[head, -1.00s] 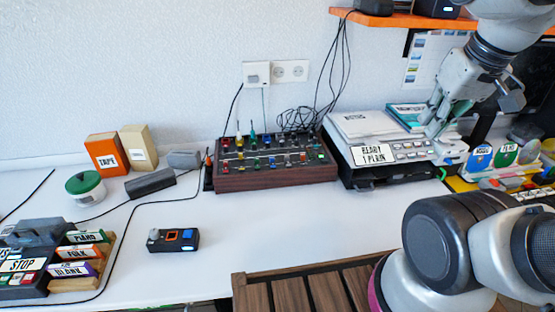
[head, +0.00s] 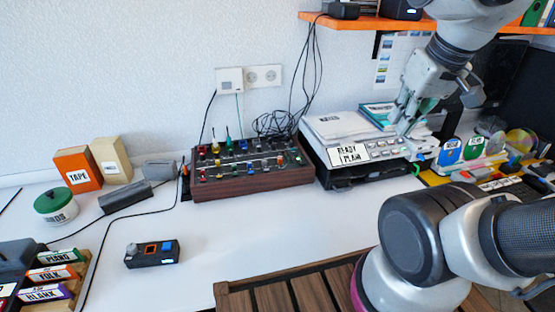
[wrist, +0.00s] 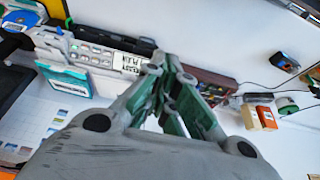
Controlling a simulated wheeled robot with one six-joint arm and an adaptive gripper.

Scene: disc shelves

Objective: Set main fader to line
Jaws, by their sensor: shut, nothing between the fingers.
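A wooden-sided mixer (head: 250,168) with rows of coloured knobs and sliders stands against the wall on the white table. Which of its sliders is the main fader, and any line mark, are too small to tell. My gripper (head: 405,118) is shut and empty, above the printer-like machine to the right of the mixer, apart from the mixer. In the wrist view my gripper's closed fingers (wrist: 172,105) cover part of the mixer, whose brown side (wrist: 215,84) shows behind them.
The machine (head: 350,165) labelled READY 1 PLAIN stands right of the mixer. An orange shelf (head: 375,23) hangs above, with black cables down to the mixer. A small box with buttons (head: 152,254) lies in front left. The white table (head: 235,235) is clear before the mixer.

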